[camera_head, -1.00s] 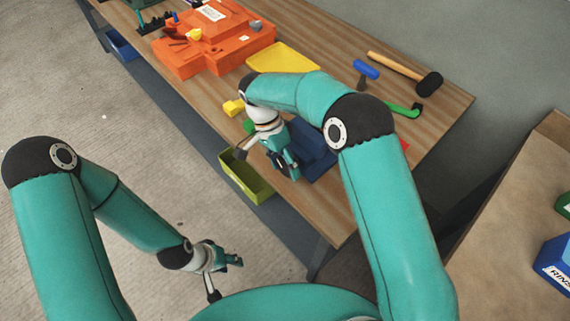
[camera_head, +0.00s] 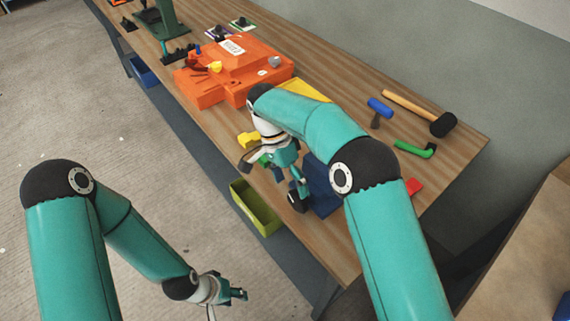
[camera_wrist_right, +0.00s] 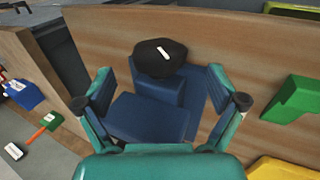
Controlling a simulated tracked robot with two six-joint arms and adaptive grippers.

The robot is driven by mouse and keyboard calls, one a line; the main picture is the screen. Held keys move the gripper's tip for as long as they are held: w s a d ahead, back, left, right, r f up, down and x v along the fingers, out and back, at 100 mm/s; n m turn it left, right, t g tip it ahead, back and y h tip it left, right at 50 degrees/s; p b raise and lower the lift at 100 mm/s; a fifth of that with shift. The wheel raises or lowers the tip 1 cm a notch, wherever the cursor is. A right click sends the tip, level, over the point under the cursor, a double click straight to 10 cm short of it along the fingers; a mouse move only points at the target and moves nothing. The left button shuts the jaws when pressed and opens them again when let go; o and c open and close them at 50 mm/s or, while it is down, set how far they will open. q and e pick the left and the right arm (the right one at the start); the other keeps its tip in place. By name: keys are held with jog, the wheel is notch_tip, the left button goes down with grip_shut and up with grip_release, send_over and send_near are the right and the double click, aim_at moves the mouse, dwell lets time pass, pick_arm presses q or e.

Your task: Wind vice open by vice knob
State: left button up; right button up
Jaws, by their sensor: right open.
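The blue vice (camera_head: 322,190) sits at the front edge of the wooden bench, partly hidden by my right arm. Its black vice knob (camera_head: 297,202) is at its front side. In the right wrist view the knob (camera_wrist_right: 152,60) has a white mark and stands in front of the blue vice body (camera_wrist_right: 150,118). My right gripper (camera_head: 288,181) is open above the knob; in the wrist view its fingers (camera_wrist_right: 161,84) are spread wide either side of the vice, with nothing held. My left gripper (camera_head: 238,294) hangs low, away from the bench; its fingers are too small to judge.
Beside the vice lie a yellow block (camera_head: 249,139), a red piece (camera_head: 413,187) and a green tool (camera_head: 414,150). A mallet (camera_head: 440,122) and blue roller (camera_head: 379,106) lie further back. An orange mould (camera_head: 225,75) stands farther along. A yellow-green bin (camera_head: 256,209) hangs at the front edge.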

jog(key=v, duration=0.6)
jog(key=shift+r, duration=0.25)
jog(key=shift+w+a, duration=0.1)
jog(key=shift+w, duration=0.05)
jog(key=shift+f, duration=0.1)
